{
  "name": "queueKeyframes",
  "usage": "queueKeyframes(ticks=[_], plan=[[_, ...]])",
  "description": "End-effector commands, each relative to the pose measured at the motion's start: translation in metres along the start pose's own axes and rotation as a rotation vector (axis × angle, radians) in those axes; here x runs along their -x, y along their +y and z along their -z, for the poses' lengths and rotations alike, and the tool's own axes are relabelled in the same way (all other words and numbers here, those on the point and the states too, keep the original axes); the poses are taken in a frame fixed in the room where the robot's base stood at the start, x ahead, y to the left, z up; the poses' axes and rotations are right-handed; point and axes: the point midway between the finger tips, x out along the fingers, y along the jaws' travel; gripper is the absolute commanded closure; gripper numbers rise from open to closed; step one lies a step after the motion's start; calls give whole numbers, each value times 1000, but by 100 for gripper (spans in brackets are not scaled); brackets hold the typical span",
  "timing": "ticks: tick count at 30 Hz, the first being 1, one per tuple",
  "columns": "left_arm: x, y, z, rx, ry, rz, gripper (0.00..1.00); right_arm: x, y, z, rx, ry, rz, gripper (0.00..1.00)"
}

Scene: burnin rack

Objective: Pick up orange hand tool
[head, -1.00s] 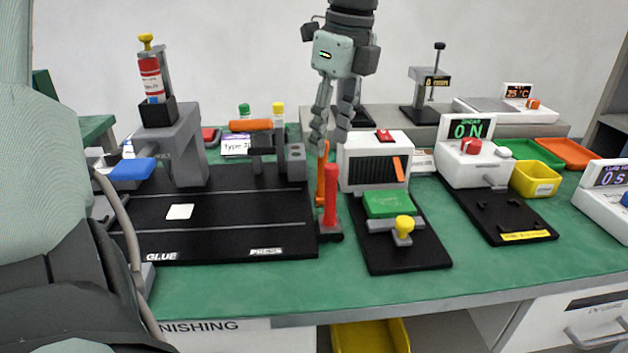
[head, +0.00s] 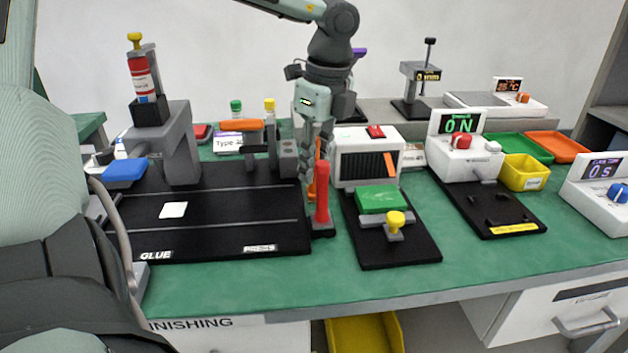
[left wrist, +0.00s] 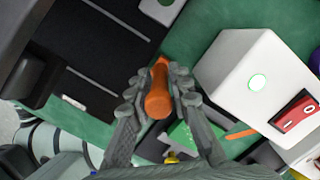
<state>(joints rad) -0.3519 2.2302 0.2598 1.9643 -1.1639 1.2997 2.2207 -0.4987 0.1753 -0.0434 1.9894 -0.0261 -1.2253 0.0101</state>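The orange hand tool (head: 324,172) stands upright at the right edge of the black glue-and-press board, partly hidden behind a red upright piece (head: 321,192) and my gripper. My left gripper (head: 314,178) points down at it from above, with its fingers around the tool's upper part. In the left wrist view the orange handle (left wrist: 158,96) lies between the two fingertips (left wrist: 160,76). The fingers look open, with narrow gaps beside the handle. The tool's lower part is hidden in the wrist view. My right gripper is not in view.
A white box with a dark slatted front (head: 366,160) stands close to the right of the gripper. Green bench surface is clear in front.

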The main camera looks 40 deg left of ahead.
Motion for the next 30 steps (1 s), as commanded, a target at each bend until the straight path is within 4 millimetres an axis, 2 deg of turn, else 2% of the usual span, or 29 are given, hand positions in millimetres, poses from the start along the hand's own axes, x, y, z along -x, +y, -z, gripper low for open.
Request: queueKeyframes(ticks=[1, 3, 4, 14, 20, 26, 30], plan=[[0, 0, 0, 0, 0, 0, 90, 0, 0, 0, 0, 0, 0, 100], [0, 0, 0, 0, 0, 0, 99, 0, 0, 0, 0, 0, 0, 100], [0, 0, 0, 0, 0, 0, 100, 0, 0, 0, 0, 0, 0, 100], [1, 0, 0, 0, 0, 1, 100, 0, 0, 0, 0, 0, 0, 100], [14, -1, -2, 2, 0, 4, 100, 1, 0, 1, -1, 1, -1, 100], [51, -2, -8, 3, -2, 7, 100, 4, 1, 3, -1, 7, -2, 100], [90, -2, -14, 4, -2, 9, 100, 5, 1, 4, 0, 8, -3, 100]])
